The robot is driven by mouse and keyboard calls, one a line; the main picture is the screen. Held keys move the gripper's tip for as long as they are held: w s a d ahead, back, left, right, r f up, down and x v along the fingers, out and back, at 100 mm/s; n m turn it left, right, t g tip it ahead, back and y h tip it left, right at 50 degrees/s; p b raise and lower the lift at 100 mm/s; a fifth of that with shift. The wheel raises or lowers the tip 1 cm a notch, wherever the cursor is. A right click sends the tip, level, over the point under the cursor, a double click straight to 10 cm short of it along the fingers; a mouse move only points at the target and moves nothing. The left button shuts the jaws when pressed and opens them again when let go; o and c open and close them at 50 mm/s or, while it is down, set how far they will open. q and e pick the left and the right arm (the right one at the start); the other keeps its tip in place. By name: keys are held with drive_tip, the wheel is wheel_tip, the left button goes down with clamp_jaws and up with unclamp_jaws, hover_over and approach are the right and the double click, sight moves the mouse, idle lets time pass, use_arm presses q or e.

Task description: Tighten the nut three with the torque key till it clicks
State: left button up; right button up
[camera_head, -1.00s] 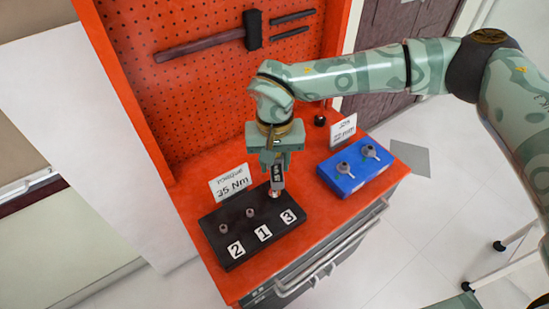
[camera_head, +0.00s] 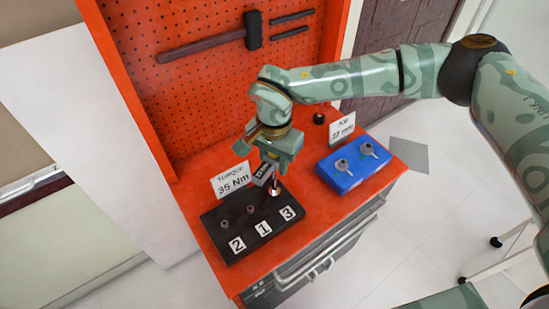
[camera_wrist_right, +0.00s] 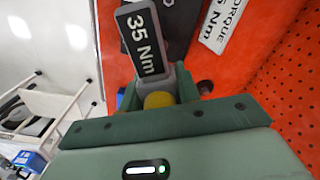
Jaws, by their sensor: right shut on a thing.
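My right gripper (camera_head: 268,158) is shut on the torque key (camera_head: 262,174), a grey tool with a dark label. In the right wrist view the key's label (camera_wrist_right: 146,40) reads 35 Nm, and a yellow part sits between the fingers (camera_wrist_right: 158,102). The key's shiny lower end (camera_head: 274,190) is at the post behind label 3 (camera_head: 287,213) on the black block (camera_head: 230,257). Nut three is hidden or too small to make out there. Nuts stand behind labels 2 and 1. My left gripper is not in view.
A sign reading torque 35 Nm (camera_head: 230,179) stands behind the block. To the right is a blue block (camera_head: 343,184) with two grey key-like parts and another sign (camera_head: 342,128). An orange pegboard (camera_head: 150,80) with a hammer (camera_head: 215,38) rises behind. The orange bench edge is in front.

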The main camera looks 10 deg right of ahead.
drive_tip(key=m+p, duration=0.1)
drive_tip(key=m, duration=0.4)
drive_tip(key=shift+r+m+p, duration=0.1)
drive_tip(key=shift+m+p, duration=0.2)
drive_tip(key=shift+m, duration=0.1)
drive_tip(key=shift+w+m+p, duration=0.1)
drive_tip(key=shift+m+p, duration=0.8)
drive_tip(key=shift+m, duration=2.1)
drive_tip(key=shift+n, duration=0.5)
drive_tip(key=shift+r, duration=0.15)
drive_tip(key=shift+r+p, duration=1.8)
drive_tip(key=shift+r, duration=0.5)
